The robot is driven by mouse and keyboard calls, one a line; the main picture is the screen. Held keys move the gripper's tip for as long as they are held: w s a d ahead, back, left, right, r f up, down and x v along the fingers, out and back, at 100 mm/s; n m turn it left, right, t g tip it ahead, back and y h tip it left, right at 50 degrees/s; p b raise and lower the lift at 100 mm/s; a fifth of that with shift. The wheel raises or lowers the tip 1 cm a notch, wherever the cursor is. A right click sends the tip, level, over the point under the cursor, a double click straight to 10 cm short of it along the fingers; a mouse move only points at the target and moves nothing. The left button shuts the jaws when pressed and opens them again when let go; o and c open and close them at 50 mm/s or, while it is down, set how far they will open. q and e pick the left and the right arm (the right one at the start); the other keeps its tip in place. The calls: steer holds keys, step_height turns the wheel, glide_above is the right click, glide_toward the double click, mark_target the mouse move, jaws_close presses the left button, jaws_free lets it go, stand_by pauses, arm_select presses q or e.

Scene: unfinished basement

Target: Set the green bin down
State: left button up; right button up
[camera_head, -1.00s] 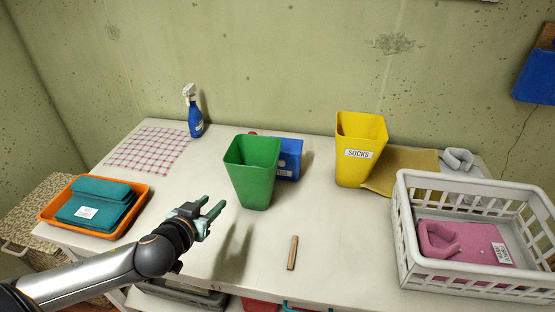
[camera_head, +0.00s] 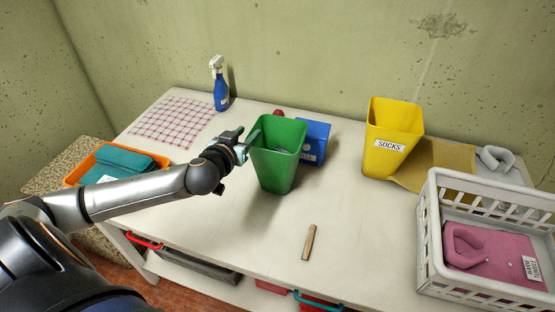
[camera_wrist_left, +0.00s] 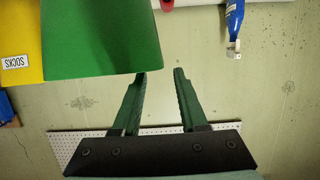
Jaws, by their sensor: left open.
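The green bin (camera_head: 276,160) stands upright on the white table, its open top facing up. My left gripper (camera_head: 246,146) is at the bin's left side, close to its rim, with its fingers apart. In the left wrist view the green bin (camera_wrist_left: 95,40) fills the upper left. The open fingers (camera_wrist_left: 158,85) show nothing held between them. One fingertip is very near the bin's edge; I cannot tell whether they touch. My right gripper is not in view.
A blue bin (camera_head: 315,142) is just behind the green one. A yellow bin labelled SOCKS (camera_head: 393,145) and a white basket (camera_head: 430,250) are on the right. A small wooden piece (camera_head: 309,243) lies in front. A spray bottle (camera_head: 221,90) and an orange tray (camera_head: 75,176) are on the left.

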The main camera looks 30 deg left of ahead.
mark_target(253, 128)
arm_select(q)
steer(key=shift+f+p+x, duration=0.25)
steer(key=shift+x, duration=1.2)
steer(key=shift+f+p+x, duration=0.2)
steer(key=shift+x, duration=1.2)
steer(key=shift+s+a+f, duration=0.1)
steer(key=shift+s, duration=0.05)
jaws_close()
